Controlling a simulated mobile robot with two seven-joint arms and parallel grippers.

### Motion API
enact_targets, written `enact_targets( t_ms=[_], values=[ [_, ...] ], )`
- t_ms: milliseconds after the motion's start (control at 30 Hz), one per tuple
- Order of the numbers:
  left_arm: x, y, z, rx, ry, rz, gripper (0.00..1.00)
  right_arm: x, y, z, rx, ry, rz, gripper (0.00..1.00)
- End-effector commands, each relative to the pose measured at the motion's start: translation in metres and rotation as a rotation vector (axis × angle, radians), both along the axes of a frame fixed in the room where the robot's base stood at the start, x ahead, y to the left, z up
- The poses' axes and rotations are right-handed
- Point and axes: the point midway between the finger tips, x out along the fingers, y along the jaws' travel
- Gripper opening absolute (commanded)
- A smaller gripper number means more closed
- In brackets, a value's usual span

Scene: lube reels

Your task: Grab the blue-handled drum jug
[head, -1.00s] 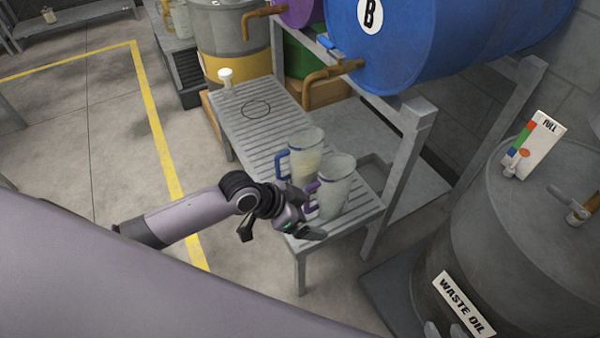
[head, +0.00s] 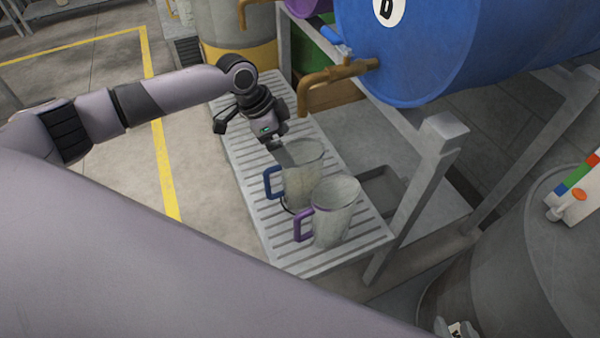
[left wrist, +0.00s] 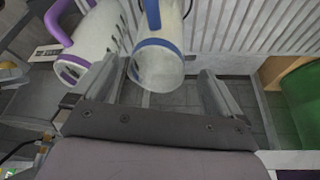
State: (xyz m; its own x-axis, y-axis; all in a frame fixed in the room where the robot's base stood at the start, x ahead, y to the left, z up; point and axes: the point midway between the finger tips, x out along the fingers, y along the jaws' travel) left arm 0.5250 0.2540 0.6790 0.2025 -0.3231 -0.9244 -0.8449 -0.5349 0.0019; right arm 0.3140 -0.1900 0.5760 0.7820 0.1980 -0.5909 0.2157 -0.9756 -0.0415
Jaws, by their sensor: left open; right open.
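The blue-handled drum jug (head: 302,188) stands upright on the slatted bench, its handle facing left in the head view. My left gripper (head: 284,154) is open at the far side of its rim. In the left wrist view the blue-rimmed jug (left wrist: 160,66) shows between the two open fingers, closer to the left one; I cannot tell whether they touch. A purple-handled jug (head: 336,212) stands close beside it on the near side, and in the left wrist view (left wrist: 92,45) it lies left of the fingers. My right gripper (head: 441,326) barely shows at the bottom edge.
The slatted bench (head: 258,215) has free room at its far end. A blue drum (head: 420,50) with a brass tap (head: 330,82) overhangs the right side. A rack post (head: 415,185) stands right of the jugs. A grey drum (head: 520,250) stands at lower right.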

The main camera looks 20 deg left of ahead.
Motion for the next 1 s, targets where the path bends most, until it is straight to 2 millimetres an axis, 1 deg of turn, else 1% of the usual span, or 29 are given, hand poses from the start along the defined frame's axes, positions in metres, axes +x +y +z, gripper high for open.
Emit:
enact_targets(
  t_ms=[33, 200, 400, 500, 733, 767, 800, 867, 900, 967, 1000],
  values=[
    [0.001, -0.002, -0.007, 0.001, 0.001, -0.001, 1.0, -0.002, 0.0, -0.005, -0.001, 0.007, 0.0, 0.43],
    [0.008, -0.009, -0.026, 0.0, 0.0, -0.001, 1.0, -0.007, 0.0, -0.016, -0.001, 0.02, -0.001, 0.43],
    [0.016, -0.018, -0.051, 0.0, -0.002, -0.001, 1.0, -0.007, 0.001, -0.025, 0.0, 0.022, -0.001, 0.43],
    [0.018, -0.02, -0.057, 0.0, -0.001, 0.0, 1.0, -0.007, 0.001, -0.026, 0.0, 0.019, -0.001, 0.43],
    [0.018, -0.021, -0.058, 0.0, -0.001, 0.0, 1.0, -0.003, 0.002, -0.021, 0.001, 0.007, 0.001, 0.43],
    [0.018, -0.021, -0.058, 0.0, -0.001, 0.0, 0.94, -0.002, 0.002, -0.02, 0.001, 0.006, 0.001, 0.43],
    [0.018, -0.021, -0.058, 0.0, -0.001, 0.0, 0.8, -0.002, 0.002, -0.02, 0.002, 0.004, 0.001, 0.43],
    [0.018, -0.021, -0.058, 0.0, -0.001, 0.0, 0.61, -0.001, 0.002, -0.019, 0.002, 0.002, 0.001, 0.43],
    [0.018, -0.021, -0.058, 0.0, -0.001, 0.0, 0.48, -0.001, 0.002, -0.019, 0.002, 0.002, 0.001, 0.43],
    [0.018, -0.021, -0.058, 0.0, -0.001, 0.0, 0.28, 0.0, 0.002, -0.019, 0.002, 0.001, 0.001, 0.43],
    [0.018, -0.021, -0.058, 0.0, -0.001, 0.0, 0.15, 0.0, 0.002, -0.018, 0.003, 0.0, 0.002, 0.43]
  ],
)
